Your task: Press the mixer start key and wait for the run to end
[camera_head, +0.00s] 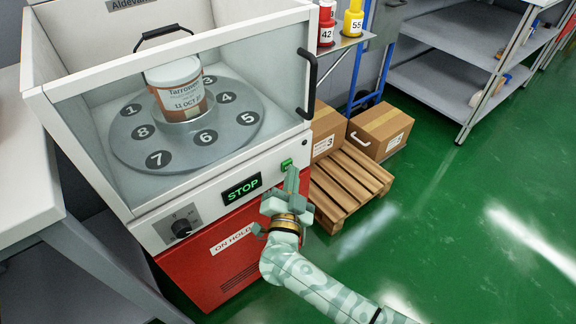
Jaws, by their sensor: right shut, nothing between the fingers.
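The mixer (90,180) is a white cabinet with a red lower front. Behind its clear front, a labelled can (172,88) stands upright at the middle of a grey turntable (141,152) with numbered places. A small green key (287,164) sits at the right of the front panel. The display (242,189) left of it reads STOP in green. My right gripper (291,178) is shut and empty, with its fingertips just below the green key. I cannot tell whether they touch it. My left gripper is not in view.
A wooden pallet (347,182) with cardboard boxes (381,131) stands right of the mixer. Red and yellow containers (353,20) stand behind on a shelf. A white table (25,165) is at the left. Green floor at the right is clear.

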